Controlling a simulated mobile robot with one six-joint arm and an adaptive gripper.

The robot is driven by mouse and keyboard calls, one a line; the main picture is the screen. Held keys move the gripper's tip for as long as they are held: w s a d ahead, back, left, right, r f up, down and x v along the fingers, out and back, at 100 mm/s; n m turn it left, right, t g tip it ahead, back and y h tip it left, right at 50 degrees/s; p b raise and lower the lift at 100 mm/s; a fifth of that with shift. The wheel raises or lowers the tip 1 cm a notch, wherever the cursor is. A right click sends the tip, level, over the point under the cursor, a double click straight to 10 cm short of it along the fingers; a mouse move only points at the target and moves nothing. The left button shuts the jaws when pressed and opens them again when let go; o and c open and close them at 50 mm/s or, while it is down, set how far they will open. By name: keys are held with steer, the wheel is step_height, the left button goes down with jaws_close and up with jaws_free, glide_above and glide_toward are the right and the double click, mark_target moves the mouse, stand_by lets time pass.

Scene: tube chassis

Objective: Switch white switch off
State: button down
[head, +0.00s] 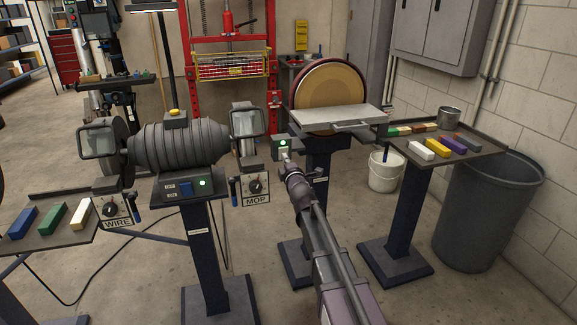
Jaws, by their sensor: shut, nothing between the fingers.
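The white switch (283,153) is on a small dark control box (275,147) at the left of the disc sander (333,97). A green light (283,143) glows just above the switch. My arm reaches up from the bottom of the head view, and my gripper (288,163) is at the front of the box, right by the switch. It is shut and holds nothing. It covers the lower part of the switch area. I cannot tell whether it touches the switch or which way the switch is set.
The grinder (180,145) on its pedestal stands left, with a blue switch (186,189) and a lit green light (202,183). A tray of coloured bars (483,146), a white bucket (385,172) and a grey bin (487,215) stand right. The sander's table (335,117) juts out beside my gripper.

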mark_target(282, 151)
steer(key=shift+x, duration=1.2)
steer(key=shift+w+a+r, duration=0.1)
steer(key=shift+w+r, duration=0.05)
steer(key=shift+w, duration=0.2)
steer(key=shift+s, duration=0.1)
steer(key=shift+s, duration=0.55)
steer(key=s+d+p, duration=0.1)
steer(key=s, duration=0.5)
steer(key=s+d+r+p, duration=0.1)
steer(key=s+d, duration=0.1)
steer(key=s, duration=0.4)
steer(key=shift+s+d+r, duration=0.25)
steer(key=shift+r, duration=0.05)
